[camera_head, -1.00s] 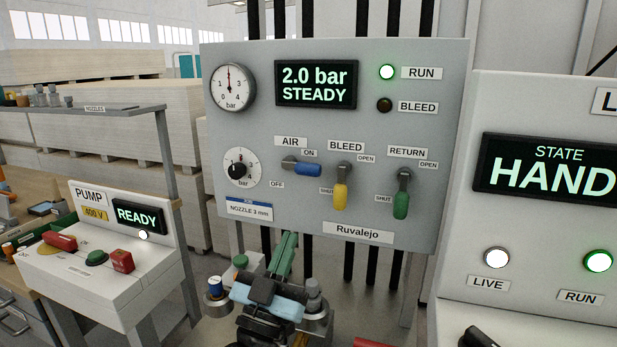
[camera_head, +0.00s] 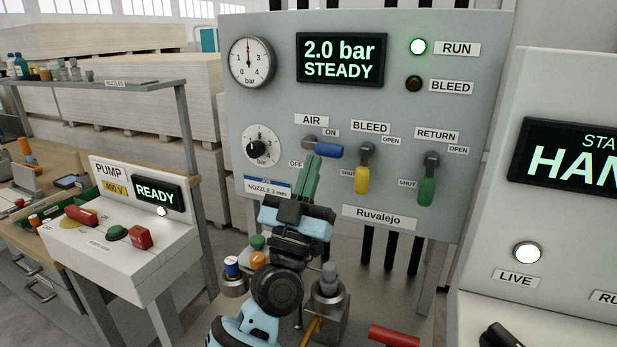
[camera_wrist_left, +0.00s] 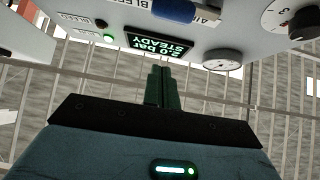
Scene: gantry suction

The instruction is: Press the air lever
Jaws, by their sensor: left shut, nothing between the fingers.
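The air lever (camera_head: 327,150) has a blue handle and lies nearly level, pointing right, on the grey panel (camera_head: 290,115) under the AIR label. Its blue handle also shows at the top of the left wrist view (camera_wrist_left: 172,10). My left gripper (camera_head: 312,162) has green fingers, shut and empty. In the head view its tips are just below and left of the blue handle; I cannot tell whether they touch it. The left wrist view shows the shut fingers (camera_wrist_left: 161,72) pointing toward the panel. My right gripper is not in view.
The yellow bleed lever (camera_head: 362,178) and green return lever (camera_head: 428,190) hang down to the right of the air lever. A pressure knob (camera_head: 261,147) is to its left. The display (camera_head: 341,58) reads 2.0 bar STEADY. A pump console (camera_head: 125,235) stands at the left.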

